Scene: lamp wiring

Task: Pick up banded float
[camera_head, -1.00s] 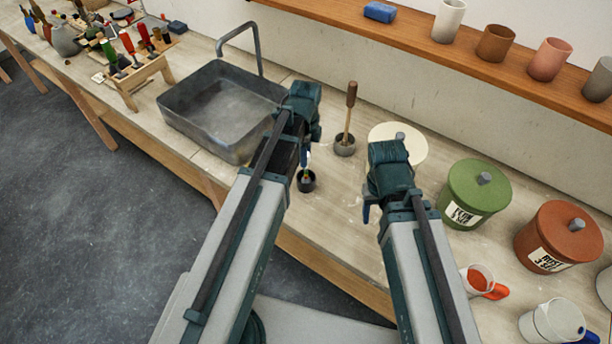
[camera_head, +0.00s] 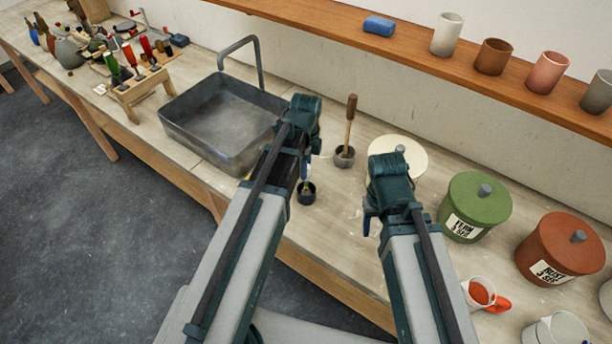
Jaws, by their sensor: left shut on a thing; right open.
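A thin banded float (camera_head: 306,186), with small coloured marks, stands in a small dark cup (camera_head: 306,196) near the bench's front edge. My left gripper (camera_head: 305,172) is directly above the cup and is shut on the upper part of the float. My own wrist hides much of the grip, and the float's lower end is inside the cup. My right gripper (camera_head: 367,222) is open and empty over the bench, to the right of the cup.
A grey metal basin (camera_head: 185,125) stands to the left. Cream (camera_head: 412,150), green (camera_head: 468,212) and rust (camera_head: 560,250) lidded jars stand right. A shelf (camera_head: 450,68) runs along the wall.

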